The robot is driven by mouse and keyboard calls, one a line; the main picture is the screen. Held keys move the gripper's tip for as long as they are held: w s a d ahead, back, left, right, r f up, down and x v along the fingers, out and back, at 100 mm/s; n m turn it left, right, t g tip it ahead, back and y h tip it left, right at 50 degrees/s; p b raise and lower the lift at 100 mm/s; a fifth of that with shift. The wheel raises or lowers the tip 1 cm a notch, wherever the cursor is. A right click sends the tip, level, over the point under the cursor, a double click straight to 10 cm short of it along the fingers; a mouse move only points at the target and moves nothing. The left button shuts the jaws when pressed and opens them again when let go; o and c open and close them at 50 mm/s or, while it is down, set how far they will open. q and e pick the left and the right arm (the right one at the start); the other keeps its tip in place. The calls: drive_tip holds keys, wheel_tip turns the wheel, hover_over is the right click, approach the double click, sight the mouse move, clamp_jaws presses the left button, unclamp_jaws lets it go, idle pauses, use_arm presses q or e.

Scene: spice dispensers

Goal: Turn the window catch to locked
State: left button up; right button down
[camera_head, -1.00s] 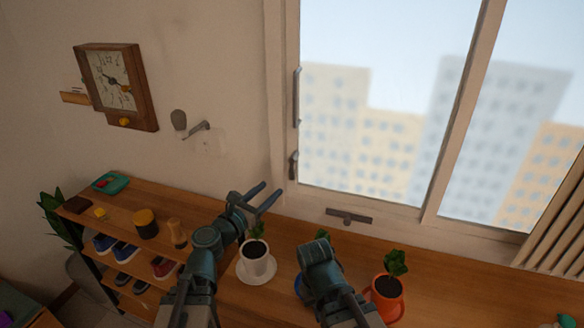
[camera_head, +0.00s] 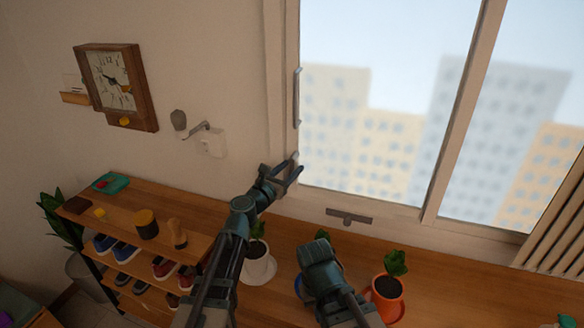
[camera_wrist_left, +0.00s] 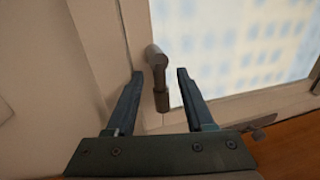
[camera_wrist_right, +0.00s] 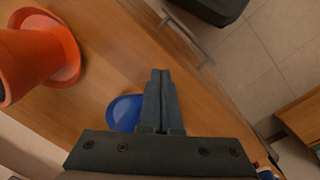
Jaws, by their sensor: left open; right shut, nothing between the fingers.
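The window catch is a small dark metal lever on the left frame of the window; in the head view my left gripper (camera_head: 290,170) covers most of it. In the left wrist view the catch (camera_wrist_left: 158,75) hangs down from its pivot, between the two spread fingers of the left gripper (camera_wrist_left: 156,80). The fingers are open on either side, and I see gaps between them and the lever. My right gripper (camera_wrist_right: 160,75) is shut and empty above the wooden counter, over a blue saucer (camera_wrist_right: 124,112).
A long pull handle (camera_head: 297,97) stands above the catch, and a dark fitting (camera_head: 349,217) sits on the lower frame. Potted plants stand below: a white pot (camera_head: 257,247) and an orange pot (camera_head: 387,295). A wall lever (camera_head: 196,130) is to the left.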

use_arm(q)
drive_tip(key=shift+w+d, duration=0.35)
drive_tip(key=shift+w, duration=0.25)
clamp_jaws()
idle(1.2)
